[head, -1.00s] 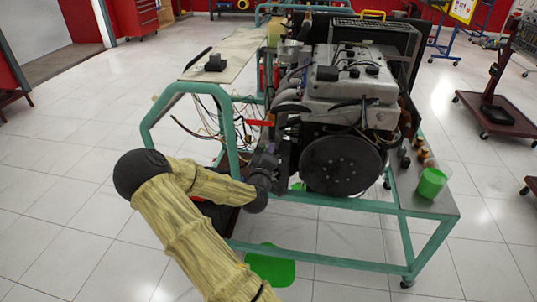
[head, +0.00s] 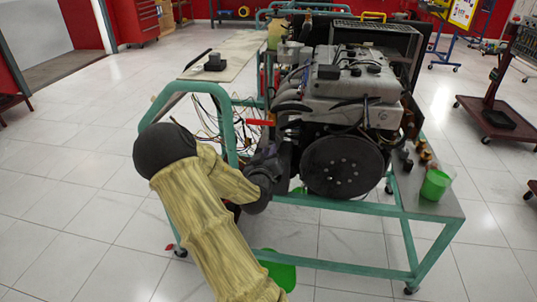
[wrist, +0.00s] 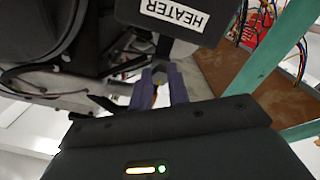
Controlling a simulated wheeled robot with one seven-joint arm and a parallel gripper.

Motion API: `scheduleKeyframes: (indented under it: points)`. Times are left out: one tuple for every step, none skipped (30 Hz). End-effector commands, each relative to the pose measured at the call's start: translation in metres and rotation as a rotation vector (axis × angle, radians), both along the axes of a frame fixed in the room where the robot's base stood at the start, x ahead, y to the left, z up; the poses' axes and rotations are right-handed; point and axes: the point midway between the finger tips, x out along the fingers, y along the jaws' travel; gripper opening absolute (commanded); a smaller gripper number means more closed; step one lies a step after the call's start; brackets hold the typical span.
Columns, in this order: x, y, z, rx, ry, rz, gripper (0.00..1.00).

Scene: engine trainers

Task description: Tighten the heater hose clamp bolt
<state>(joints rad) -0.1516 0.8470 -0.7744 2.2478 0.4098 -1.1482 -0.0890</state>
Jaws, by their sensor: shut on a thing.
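In the wrist view, my gripper (wrist: 160,86) has two dark purple fingers closed around a small part below a black block labelled HEATER (wrist: 173,13). A small brassy heater hose clamp bolt (wrist: 157,91) shows between the fingers, partly hidden by them. In the head view my arm reaches to the left side of the engine (head: 345,165), and the fingers are hidden behind my wrist. The clamp itself is too dark to make out clearly.
The engine sits in a green tube frame (head: 330,264). Loose coloured wires (head: 210,120) hang left of it. A green cup (head: 436,185) stands on the frame's right shelf. A green tray (head: 278,270) is low beneath. The floor at left is clear.

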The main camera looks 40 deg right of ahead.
Motion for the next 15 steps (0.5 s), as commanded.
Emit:
scheduleKeyframes:
  points:
    - [0.0004, 0.0001, 0.0000, 0.002, -0.001, 0.001, 0.00]
    - [0.0004, 0.0001, 0.0000, 0.002, -0.001, 0.001, 0.00]
    - [0.0004, 0.0001, 0.0000, 0.002, -0.001, 0.001, 0.00]
    - [0.0004, 0.0001, 0.0000, 0.002, -0.001, 0.001, 0.00]
    - [0.0004, 0.0001, 0.0000, 0.002, -0.001, 0.001, 0.00]
    - [0.0003, 0.0000, 0.0001, 0.001, -0.002, 0.000, 0.00]
    - [0.0004, 0.0001, 0.0000, 0.001, 0.000, 0.001, 0.00]
    - [0.0004, 0.0001, 0.0001, 0.001, 0.000, 0.001, 0.00]
    - [0.0004, 0.0001, 0.0001, 0.001, -0.001, 0.000, 0.21]
    - [0.0004, 0.0001, 0.0001, 0.001, -0.001, 0.000, 0.27]
    - [0.0004, 0.0001, 0.0002, 0.001, -0.001, 0.000, 0.33]
    - [0.0003, 0.0000, 0.0001, 0.001, -0.001, 0.000, 0.39]
    - [0.0003, 0.0000, 0.0001, 0.001, -0.001, 0.000, 0.39]
    - [0.0003, 0.0001, 0.0001, 0.001, -0.001, 0.000, 0.39]
    - [0.0002, 0.0000, 0.0001, 0.000, 0.000, 0.000, 0.39]
